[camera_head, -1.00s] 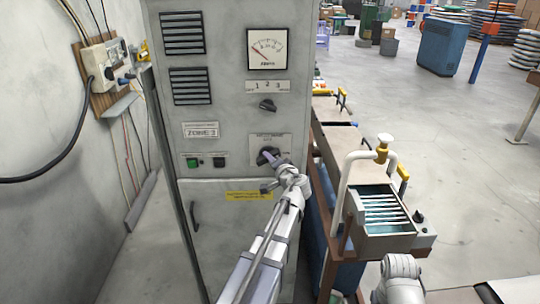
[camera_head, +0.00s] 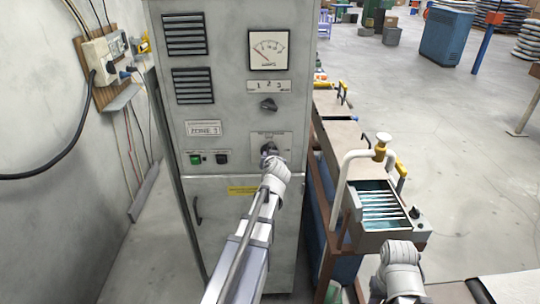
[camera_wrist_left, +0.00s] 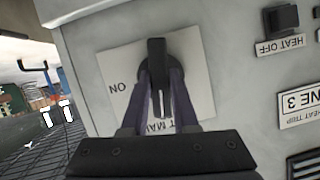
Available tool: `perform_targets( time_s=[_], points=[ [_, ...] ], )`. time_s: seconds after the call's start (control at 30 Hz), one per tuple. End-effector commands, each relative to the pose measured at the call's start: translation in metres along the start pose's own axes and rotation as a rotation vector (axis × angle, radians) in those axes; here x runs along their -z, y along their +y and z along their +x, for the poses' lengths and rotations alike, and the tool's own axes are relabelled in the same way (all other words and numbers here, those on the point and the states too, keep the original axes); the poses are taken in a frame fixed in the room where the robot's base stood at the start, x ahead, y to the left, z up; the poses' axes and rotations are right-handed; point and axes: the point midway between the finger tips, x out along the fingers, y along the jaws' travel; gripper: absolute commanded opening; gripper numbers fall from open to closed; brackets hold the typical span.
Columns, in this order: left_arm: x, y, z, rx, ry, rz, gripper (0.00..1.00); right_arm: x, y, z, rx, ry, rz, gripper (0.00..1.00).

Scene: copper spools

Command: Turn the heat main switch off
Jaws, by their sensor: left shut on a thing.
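The heat main switch is a black rotary knob (camera_wrist_left: 157,58) on a pale label plate (camera_wrist_left: 195,70), on the front of a grey cabinet (camera_head: 225,120). In the left wrist view the plate appears upside down, with "ON" left of the knob and "MAIN" partly hidden below. The knob's grip bar stands nearly upright in that picture. My left gripper (camera_wrist_left: 166,98) is shut on the knob, one finger on each side. In the head view my left gripper (camera_head: 268,154) covers much of the knob. My right gripper is not in view; only part of my right arm shows.
Above the switch are a smaller rotary selector (camera_head: 268,105) and a dial meter (camera_head: 268,50). A green button (camera_head: 195,159) and a black button (camera_head: 221,158) are to the left. A bench with a white curved pipe (camera_head: 345,185) stands close on the right.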

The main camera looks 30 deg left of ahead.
Motion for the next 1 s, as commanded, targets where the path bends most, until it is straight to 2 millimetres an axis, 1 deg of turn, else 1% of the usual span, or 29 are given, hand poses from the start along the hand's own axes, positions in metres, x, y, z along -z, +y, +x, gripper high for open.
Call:
perform_targets(
  time_s=[0.2, 0.4, 0.97, 1.0],
  points=[
    [-0.0021, -0.0018, -0.0011, -0.04, -0.007, -0.104, 0.0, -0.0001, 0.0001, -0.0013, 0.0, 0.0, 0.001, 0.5],
    [-0.0019, -0.0013, -0.0011, -0.062, -0.008, -0.155, 0.0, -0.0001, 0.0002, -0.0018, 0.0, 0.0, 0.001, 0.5],
    [-0.0015, -0.0011, -0.001, -0.071, -0.008, -0.176, 0.0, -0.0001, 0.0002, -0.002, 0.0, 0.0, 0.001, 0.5],
    [-0.0015, -0.0012, -0.001, -0.071, -0.008, -0.175, 0.32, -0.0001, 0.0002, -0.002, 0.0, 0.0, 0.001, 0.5]
  ],
)
